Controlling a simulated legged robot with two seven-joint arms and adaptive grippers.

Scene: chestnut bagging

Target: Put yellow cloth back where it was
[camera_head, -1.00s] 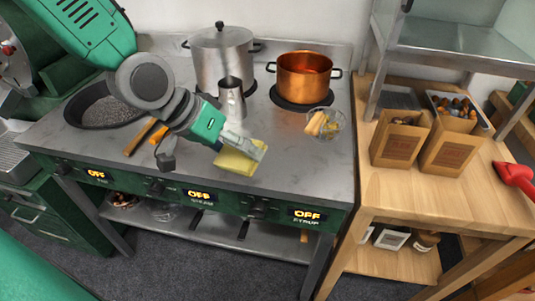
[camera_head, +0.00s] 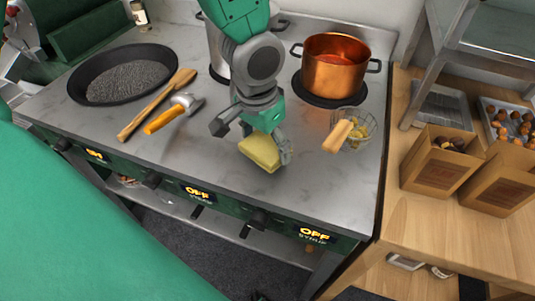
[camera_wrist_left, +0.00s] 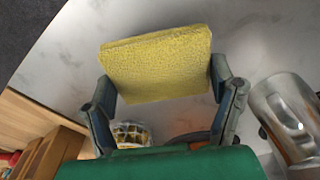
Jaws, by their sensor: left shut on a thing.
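The yellow cloth (camera_head: 260,152) is a thick, folded yellow pad. My left gripper (camera_head: 264,143) is shut on it near the front of the grey stovetop (camera_head: 215,155). In the left wrist view the cloth (camera_wrist_left: 158,65) sits between the two fingers of my left gripper (camera_wrist_left: 162,85), with the counter behind it. I cannot tell whether the cloth touches the counter or hangs just above it. My right gripper is not in view.
A copper pot (camera_head: 334,68) and a wire skimmer (camera_head: 357,129) are to the right. A metal cup (camera_wrist_left: 286,110) shows in the wrist view. Bare counter lies left of the cloth.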

